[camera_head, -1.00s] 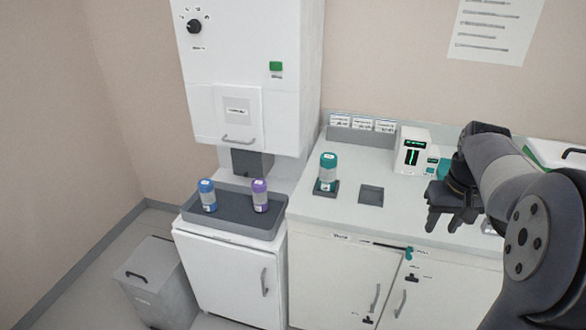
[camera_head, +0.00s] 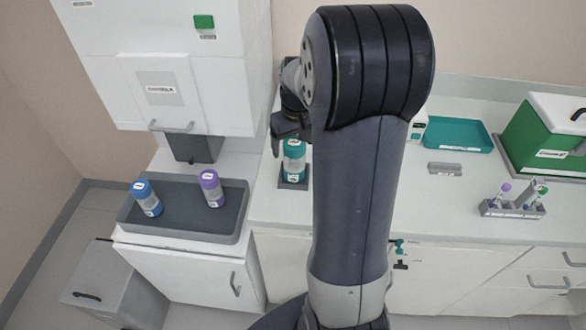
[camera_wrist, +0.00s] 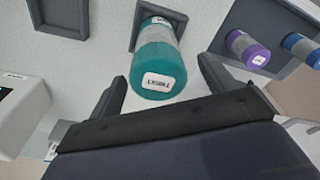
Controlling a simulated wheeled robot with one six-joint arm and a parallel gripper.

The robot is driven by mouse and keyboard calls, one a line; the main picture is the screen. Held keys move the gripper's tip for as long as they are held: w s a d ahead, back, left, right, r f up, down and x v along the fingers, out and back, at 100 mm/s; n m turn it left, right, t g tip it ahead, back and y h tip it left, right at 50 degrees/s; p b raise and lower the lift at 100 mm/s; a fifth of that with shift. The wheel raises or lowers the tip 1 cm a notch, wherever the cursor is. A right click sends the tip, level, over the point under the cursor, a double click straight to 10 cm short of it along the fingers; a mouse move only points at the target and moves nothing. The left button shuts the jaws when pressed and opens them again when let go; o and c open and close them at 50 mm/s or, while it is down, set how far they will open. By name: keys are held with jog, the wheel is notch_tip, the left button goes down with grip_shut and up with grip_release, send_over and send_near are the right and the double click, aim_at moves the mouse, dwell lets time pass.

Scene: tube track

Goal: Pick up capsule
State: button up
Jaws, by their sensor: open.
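A teal capsule (camera_head: 293,160) with a clear grey middle band stands upright on a dark square base on the white counter. In the wrist view the teal capsule (camera_wrist: 158,62) is ahead of my gripper (camera_wrist: 163,92), roughly between its two fingers. My gripper is open and empty; I cannot tell whether a finger touches the capsule. In the head view my gripper (camera_head: 287,132) is partly hidden behind my arm, close to the top of the teal capsule. A blue capsule (camera_head: 147,198) and a purple capsule (camera_head: 211,189) stand on the grey tray (camera_head: 182,229) to the left.
A white cabinet machine (camera_head: 170,90) rises behind the tray. A teal tray (camera_head: 458,134), a green box (camera_head: 545,140) and a tube rack (camera_head: 512,209) are on the counter at right. A grey bin (camera_head: 108,290) stands on the floor at left. An empty square recess (camera_wrist: 62,15) shows beside the capsule.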

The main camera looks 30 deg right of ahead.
aim_at(294, 171)
jog(key=shift+f, duration=1.2)
jog(key=shift+c, duration=0.6)
jog(key=c, duration=1.1)
